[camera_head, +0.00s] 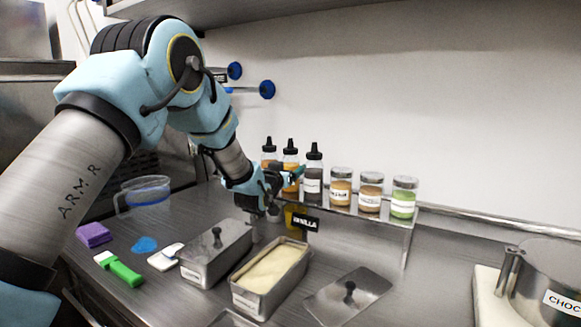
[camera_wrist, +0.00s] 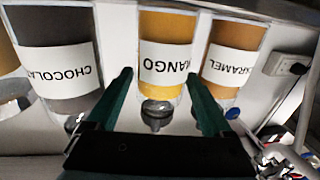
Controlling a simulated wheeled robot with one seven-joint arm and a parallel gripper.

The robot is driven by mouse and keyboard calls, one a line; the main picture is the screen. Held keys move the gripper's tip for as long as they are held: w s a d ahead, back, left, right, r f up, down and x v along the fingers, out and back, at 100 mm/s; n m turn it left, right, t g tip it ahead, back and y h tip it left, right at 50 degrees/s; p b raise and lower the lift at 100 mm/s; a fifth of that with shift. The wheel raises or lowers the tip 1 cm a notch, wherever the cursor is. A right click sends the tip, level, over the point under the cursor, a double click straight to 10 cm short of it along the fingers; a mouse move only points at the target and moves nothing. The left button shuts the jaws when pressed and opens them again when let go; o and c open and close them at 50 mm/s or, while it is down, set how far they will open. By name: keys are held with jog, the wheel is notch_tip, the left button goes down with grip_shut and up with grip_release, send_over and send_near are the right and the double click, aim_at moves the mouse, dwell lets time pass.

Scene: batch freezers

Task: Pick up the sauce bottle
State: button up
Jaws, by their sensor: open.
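Three sauce bottles with black nozzle caps stand in a row on the raised shelf. The caramel bottle (camera_head: 269,158) is at left, the mango bottle (camera_head: 290,156) in the middle, and the dark chocolate bottle (camera_head: 313,176) at right. They appear upside down in the wrist view: chocolate (camera_wrist: 65,85), mango (camera_wrist: 167,30) and caramel (camera_wrist: 232,40). My gripper (camera_head: 287,182) is open in front of the row. In the wrist view its two dark green fingers (camera_wrist: 163,85) point at the mango bottle, one to each side. Whether they touch it cannot be told.
Several lidded jars (camera_head: 371,192) stand right of the bottles on the same shelf (camera_head: 385,216). Below are a lidded metal pan (camera_head: 215,258), an open vanilla pan (camera_head: 268,275) and a loose lid (camera_head: 347,296). A wall backs the shelf closely.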

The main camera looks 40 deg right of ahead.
jog(key=shift+w+d, duration=0.3)
jog(key=shift+d, duration=0.35)
jog(key=shift+c, duration=0.3)
jog(key=c, duration=1.1)
